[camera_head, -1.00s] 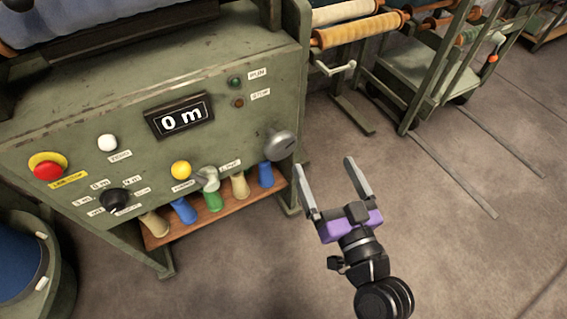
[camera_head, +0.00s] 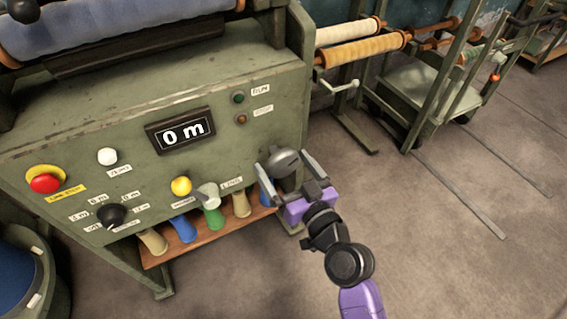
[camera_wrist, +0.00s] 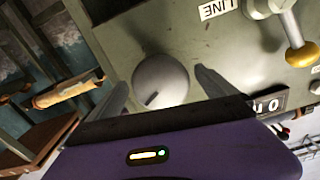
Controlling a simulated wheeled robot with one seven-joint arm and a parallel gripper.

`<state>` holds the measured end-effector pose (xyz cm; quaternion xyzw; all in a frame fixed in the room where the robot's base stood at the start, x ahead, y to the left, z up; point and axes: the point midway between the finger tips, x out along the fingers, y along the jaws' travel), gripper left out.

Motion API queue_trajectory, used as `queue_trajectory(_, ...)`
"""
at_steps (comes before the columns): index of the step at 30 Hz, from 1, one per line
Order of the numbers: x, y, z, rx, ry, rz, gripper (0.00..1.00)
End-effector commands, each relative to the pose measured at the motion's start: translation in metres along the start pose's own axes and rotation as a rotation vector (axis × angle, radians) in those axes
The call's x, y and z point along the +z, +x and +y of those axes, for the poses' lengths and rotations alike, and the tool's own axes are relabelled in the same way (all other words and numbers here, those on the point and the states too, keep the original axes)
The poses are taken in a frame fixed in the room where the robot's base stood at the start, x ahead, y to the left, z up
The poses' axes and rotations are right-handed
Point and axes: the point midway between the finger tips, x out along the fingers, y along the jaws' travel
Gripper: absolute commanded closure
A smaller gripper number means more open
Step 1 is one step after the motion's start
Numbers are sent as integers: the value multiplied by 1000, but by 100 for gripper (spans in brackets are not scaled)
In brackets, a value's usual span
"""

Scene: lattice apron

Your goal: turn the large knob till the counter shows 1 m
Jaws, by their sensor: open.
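The large grey round knob (camera_head: 283,163) sits at the lower right of the green machine panel. The counter (camera_head: 181,131) on the panel reads 0 m. My gripper (camera_head: 282,158) is open, with its two fingers on either side of the knob in the head view. In the wrist view the knob (camera_wrist: 160,80) lies between the two spread fingers, ahead of the purple gripper body. I cannot tell whether either finger touches it.
Coloured cones stand on a wooden shelf (camera_head: 208,237) below.

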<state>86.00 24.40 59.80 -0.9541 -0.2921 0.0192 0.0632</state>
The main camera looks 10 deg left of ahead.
Motion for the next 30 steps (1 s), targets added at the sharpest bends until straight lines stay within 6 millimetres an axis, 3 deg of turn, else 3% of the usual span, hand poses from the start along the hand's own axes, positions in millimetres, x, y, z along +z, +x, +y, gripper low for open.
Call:
queue_trajectory(11,0,8,0,0,1,0,4)
queue_trajectory(21,0,7,0,0,0,0,67)
queue_trajectory(30,0,7,0,0,43,0,67)
